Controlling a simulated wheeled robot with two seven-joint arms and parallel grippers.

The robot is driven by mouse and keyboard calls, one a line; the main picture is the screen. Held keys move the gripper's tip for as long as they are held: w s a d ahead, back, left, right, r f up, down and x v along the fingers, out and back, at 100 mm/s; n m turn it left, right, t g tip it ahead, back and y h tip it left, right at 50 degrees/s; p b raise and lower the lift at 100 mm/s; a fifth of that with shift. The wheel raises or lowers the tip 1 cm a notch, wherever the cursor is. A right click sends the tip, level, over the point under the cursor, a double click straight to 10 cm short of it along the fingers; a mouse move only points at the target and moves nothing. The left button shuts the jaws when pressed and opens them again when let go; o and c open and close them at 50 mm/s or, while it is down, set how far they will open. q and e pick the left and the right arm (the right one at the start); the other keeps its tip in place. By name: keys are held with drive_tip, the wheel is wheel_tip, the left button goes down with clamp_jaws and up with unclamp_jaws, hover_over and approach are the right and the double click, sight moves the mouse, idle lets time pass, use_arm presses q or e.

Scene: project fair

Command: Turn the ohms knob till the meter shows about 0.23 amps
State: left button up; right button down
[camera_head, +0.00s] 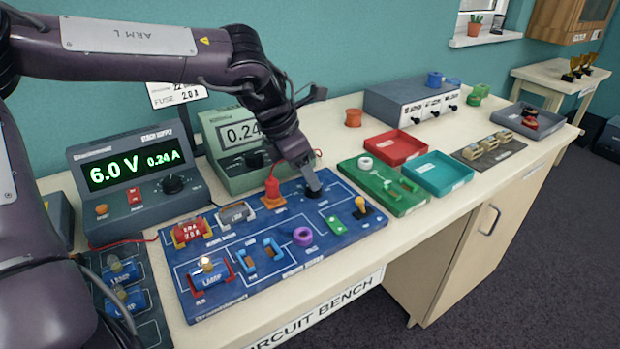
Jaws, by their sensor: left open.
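My left gripper (308,181) points down over the blue circuit board (277,268), with its fingertips at a black knob (314,193) near the board's back right. The gripper is open. It hides part of the knob, and I cannot read a label there. The green-grey meter (211,123) behind the board shows 0.24, with the right end of its display hidden by my arm. The power supply (187,203) at the left reads 6.0 V and 0.24 A. A lamp (207,267) on the board glows. My right gripper is not in view.
Right of the board are a green board (407,208), a red tray (420,150) and a teal tray (466,178). A grey box with black knobs (395,101) stands behind them.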

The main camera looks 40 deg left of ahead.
use_arm(q)
drive_tip(key=v, duration=0.4)
drive_tip(key=shift+s+r, duration=0.1)
drive_tip(key=shift+r, duration=0.05)
